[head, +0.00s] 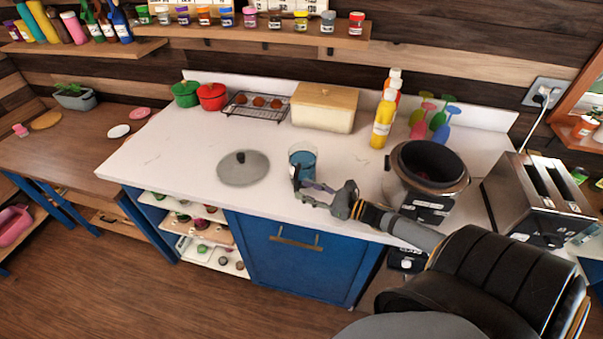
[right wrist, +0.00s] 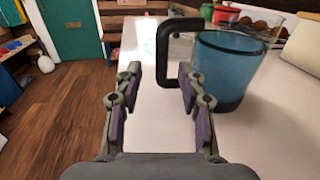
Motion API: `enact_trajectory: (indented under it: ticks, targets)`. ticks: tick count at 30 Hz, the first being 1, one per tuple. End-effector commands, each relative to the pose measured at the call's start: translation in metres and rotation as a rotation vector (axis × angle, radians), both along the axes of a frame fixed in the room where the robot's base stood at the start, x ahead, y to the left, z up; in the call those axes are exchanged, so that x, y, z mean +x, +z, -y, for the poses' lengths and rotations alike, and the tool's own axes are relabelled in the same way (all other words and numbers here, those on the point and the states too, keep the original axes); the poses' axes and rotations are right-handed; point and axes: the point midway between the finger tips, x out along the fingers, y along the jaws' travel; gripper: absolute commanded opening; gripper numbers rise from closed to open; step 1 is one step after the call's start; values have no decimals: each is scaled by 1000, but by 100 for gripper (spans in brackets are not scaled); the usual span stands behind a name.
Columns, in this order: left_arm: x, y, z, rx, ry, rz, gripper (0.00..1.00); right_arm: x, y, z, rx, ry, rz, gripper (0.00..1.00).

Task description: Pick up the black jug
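The jug (head: 302,160) on the white counter looks see-through blue, with a black handle; I see no fully black jug. In the right wrist view the jug (right wrist: 228,70) stands upright, right of centre, with its black handle (right wrist: 162,55) towards the left. My right gripper (head: 307,193) is at the jug's near side, low over the counter's front part. In the right wrist view the right gripper (right wrist: 159,78) is open, and the upright bar of the handle shows in the gap between its fingers. I cannot tell whether they touch it. My left gripper is out of view.
A grey lid (head: 243,170) lies left of the jug. A dark round cooker (head: 428,165) and a toaster (head: 540,195) stand to the right. A yellow bottle (head: 382,125), a bread box (head: 323,108) and a wire rack (head: 255,106) are behind. The counter's left part is clear.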

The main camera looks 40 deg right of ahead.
Motion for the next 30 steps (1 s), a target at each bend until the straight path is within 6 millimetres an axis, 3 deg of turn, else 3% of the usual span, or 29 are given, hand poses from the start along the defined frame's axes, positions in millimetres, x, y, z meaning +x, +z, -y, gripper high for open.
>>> enact_trajectory:
  ticks: [6,16,25,30]
  targets:
    - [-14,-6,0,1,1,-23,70,32,4,-15,2,-2,6,40]
    - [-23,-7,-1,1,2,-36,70,39,3,-19,0,-1,1,40]
    - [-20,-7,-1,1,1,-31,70,39,3,-19,1,0,2,0]
    - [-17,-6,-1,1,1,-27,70,39,3,-19,0,0,1,0]
